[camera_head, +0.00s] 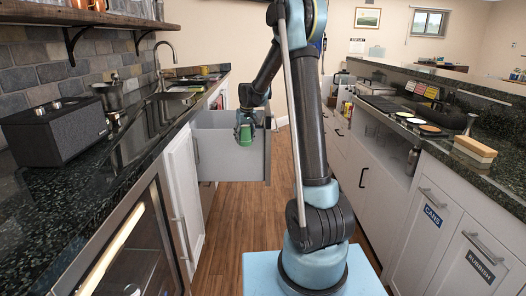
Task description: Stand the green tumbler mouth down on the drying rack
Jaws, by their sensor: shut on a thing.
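The green tumbler (245,137) is small in the camera_head view, left of centre. My gripper (246,127) points down and is shut on it, its fingers partly covering the tumbler. I cannot tell which way its mouth faces. Gripper and tumbler show in front of or over a pulled-out grey drawer (216,159) on the left cabinet run; the exact depth is unclear. I cannot clearly make out the drying rack; dark flat items (190,78) lie on the left counter by the sink (182,91).
The left counter (75,187) holds a black radio (58,131) and a tap (165,62). The right counter (505,182) holds a wood-topped block (474,149) and black trays (380,104). Wooden floor (225,235) between the counters is clear, apart from the open drawer.

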